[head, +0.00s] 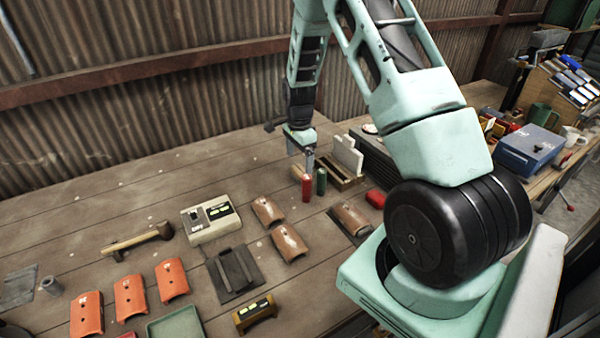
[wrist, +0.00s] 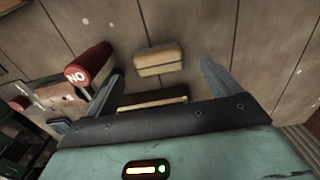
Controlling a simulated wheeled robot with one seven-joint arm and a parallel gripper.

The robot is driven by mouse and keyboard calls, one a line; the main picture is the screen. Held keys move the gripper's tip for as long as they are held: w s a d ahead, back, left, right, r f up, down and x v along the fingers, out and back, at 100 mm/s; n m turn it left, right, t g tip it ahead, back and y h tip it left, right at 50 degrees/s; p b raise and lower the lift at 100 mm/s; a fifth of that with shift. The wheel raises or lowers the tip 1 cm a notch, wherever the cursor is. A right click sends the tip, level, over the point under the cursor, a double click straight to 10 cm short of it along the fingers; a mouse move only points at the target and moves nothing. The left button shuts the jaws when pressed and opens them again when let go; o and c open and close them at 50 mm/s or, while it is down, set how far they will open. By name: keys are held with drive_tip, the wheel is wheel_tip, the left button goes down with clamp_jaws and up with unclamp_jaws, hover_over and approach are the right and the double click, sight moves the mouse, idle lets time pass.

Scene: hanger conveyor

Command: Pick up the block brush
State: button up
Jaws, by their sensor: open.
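The block brush (wrist: 160,60) shows in the wrist view as a tan wooden block on the table, ahead of and between my open fingers. My gripper (wrist: 160,74) is empty, and a gap shows between each finger and the block. In the head view my gripper (head: 309,160) points down over the table, close behind a red cylinder (head: 306,188). A tan piece, likely the brush (head: 298,171), shows just left of the fingertips, partly hidden. I cannot tell the exact height of the fingers above it.
The red cylinder marked "NO" (wrist: 88,66) stands close to one finger. A green cylinder (head: 320,182) and a wooden holder with white cards (head: 346,165) are to the right. Another tan-edged item (wrist: 152,101) is partly hidden by my gripper. The table behind and left is clear.

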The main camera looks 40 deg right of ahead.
sight(300, 169)
drive_tip(key=shift+s+f+p, duration=0.15)
drive_tip(key=shift+f+p, duration=1.2)
drive_tip(key=shift+f, duration=1.25)
drive_tip(key=c, duration=1.2)
drive_tip(key=shift+o, duration=0.2)
wheel_tip(300, 169, up, 10)
drive_tip(key=b, duration=0.3)
drive_tip(key=shift+o, duration=1)
drive_tip(key=shift+d, duration=0.1)
